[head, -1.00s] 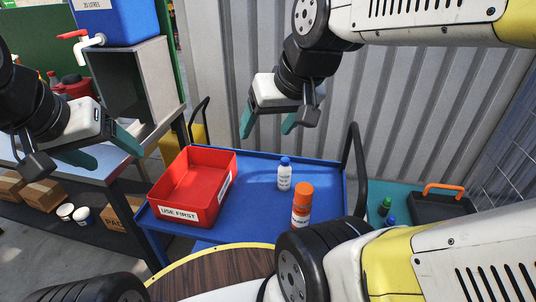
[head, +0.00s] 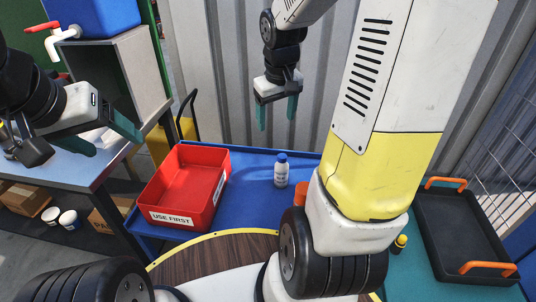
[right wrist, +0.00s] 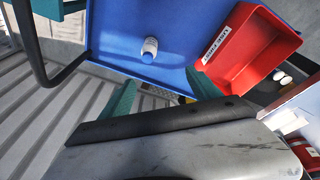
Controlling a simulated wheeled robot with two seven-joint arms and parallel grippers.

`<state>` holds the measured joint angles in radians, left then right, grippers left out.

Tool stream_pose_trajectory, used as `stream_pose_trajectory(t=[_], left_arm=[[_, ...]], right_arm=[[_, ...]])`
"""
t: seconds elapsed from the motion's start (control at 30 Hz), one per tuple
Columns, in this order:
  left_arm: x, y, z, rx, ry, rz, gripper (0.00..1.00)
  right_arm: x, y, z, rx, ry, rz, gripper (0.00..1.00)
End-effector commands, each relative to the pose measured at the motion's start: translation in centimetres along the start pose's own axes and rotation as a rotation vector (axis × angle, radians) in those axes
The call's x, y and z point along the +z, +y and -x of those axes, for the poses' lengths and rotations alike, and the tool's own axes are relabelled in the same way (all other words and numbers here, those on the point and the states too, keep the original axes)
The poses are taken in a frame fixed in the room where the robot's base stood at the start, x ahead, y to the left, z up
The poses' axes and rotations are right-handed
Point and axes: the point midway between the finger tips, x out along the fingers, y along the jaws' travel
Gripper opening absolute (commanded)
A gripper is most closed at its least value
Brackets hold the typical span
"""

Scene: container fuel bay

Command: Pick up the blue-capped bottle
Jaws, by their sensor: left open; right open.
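The blue-capped bottle (head: 281,169) is small and white and stands upright on the blue cart top (head: 250,207), right of the red bin. It also shows in the right wrist view (right wrist: 149,48), beyond my fingertips and not touching them. My right gripper (head: 277,115) is open and empty, above and behind the bottle, with its teal fingers pointing down. In the right wrist view its fingers (right wrist: 163,93) stand apart with nothing between them. My left gripper (head: 112,138) is open and empty at the left, over the workbench side, far from the bottle.
A red bin (head: 208,209) labelled USE FIRST sits left of the bottle. An orange-capped bottle (head: 299,196) is mostly hidden behind my right arm. A black tray with orange handles (head: 455,232) lies at the right. A corrugated wall (head: 232,75) stands behind the cart.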

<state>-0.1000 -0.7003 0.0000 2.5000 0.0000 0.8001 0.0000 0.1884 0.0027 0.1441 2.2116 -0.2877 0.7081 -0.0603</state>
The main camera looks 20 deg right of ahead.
Motion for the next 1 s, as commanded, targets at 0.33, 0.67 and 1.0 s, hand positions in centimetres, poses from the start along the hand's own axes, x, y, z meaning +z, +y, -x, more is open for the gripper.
stream_pose_trajectory(t=[0.33,0.67,1.0], left_arm=[[0.0,0.0,0.0,0.000,0.000,0.000,0.72],[0.0,0.0,0.0,0.000,0.000,0.000,0.72],[0.0,0.0,0.0,0.000,0.000,0.000,0.72]], right_arm=[[-1.6,3.9,-14.6,-0.058,-0.171,0.104,0.72],[-1.1,4.5,-20.6,-0.100,-0.210,0.140,0.72],[-0.1,3.9,-24.4,-0.101,-0.211,0.140,0.72]])
